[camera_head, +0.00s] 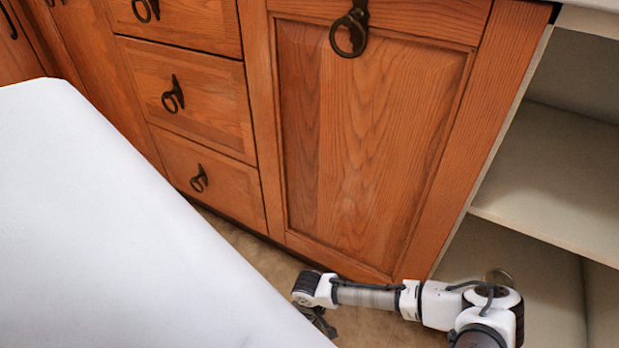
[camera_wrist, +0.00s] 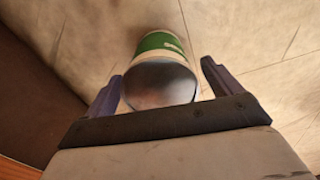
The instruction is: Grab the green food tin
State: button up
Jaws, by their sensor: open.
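The green food tin (camera_wrist: 159,43) is in the wrist view, a can with a green label, pale lettering and a grey metal end facing the camera. It is on the tan tiled floor. My gripper (camera_wrist: 157,78) is open, with one dark finger on each side of the tin's near end. The fingers appear apart from the tin, and I cannot tell how deep it sits between them. In the head view my gripper (camera_head: 318,322) is low in the picture near the floor, partly hidden by the white surface's edge. The tin is hidden there.
A white surface (camera_head: 110,230) fills the left of the head view. Wooden drawers and a cabinet door (camera_head: 370,150) with dark ring handles stand behind my arm. Open pale shelves (camera_head: 560,190) are at the right. A dark vertical face borders the floor at left in the wrist view.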

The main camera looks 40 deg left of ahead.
jog(key=shift+r, duration=0.1)
jog(key=c, duration=1.4)
